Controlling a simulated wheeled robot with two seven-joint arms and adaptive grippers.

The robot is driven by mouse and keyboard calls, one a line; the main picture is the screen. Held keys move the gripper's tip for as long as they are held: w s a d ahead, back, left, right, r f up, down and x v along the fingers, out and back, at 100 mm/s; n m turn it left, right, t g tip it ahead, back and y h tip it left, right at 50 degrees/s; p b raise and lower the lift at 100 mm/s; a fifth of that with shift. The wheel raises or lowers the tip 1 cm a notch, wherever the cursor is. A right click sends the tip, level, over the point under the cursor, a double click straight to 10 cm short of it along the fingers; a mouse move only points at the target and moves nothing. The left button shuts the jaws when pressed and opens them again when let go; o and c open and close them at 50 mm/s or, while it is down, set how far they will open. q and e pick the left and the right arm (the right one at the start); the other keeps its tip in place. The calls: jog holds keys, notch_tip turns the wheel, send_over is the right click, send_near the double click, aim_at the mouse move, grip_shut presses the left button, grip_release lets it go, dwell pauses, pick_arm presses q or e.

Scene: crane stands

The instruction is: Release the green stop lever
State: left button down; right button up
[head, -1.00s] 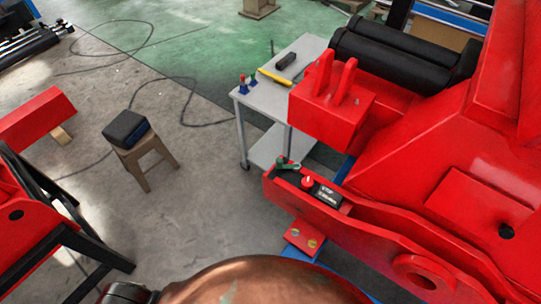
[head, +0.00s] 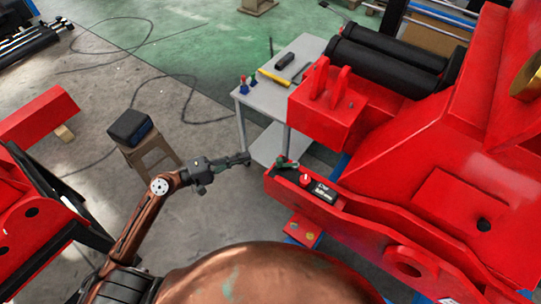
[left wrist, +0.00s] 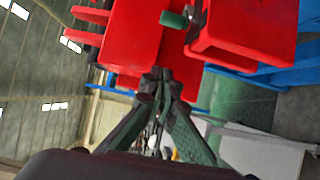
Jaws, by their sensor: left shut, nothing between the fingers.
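The green stop lever (head: 284,163) sits at the near-left end of the red crane arm, beside a red knob (head: 305,180) and a black label block (head: 326,192). Its green handle (left wrist: 173,19) shows near the top of the left wrist view, sticking out leftward from the red part. My left gripper (head: 245,158) is shut and empty, in the air to the left of the lever. A gap separates its fingertips from the lever. In the left wrist view the closed fingertips (left wrist: 160,76) are below the handle. My right gripper is not in view.
The red crane body (head: 420,190) fills the right side. A grey cart (head: 262,105) with small tools stands behind the lever. A stool with a black box (head: 129,127) stands to the left, and another red machine (head: 35,205) at far left. Open floor lies between.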

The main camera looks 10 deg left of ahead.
pick_arm(q)
jog(key=shift+r, duration=0.1)
jog(key=d+p, duration=0.1)
jog(key=d, duration=0.2)
jog(key=w+d+p, duration=0.1)
jog(key=d, duration=0.2)
jog(key=w+d+p, duration=0.1)
jog(key=d, duration=0.2)
jog(key=shift+w+d+p, duration=0.15)
jog(key=shift+p, duration=0.25)
dwell(0.4)
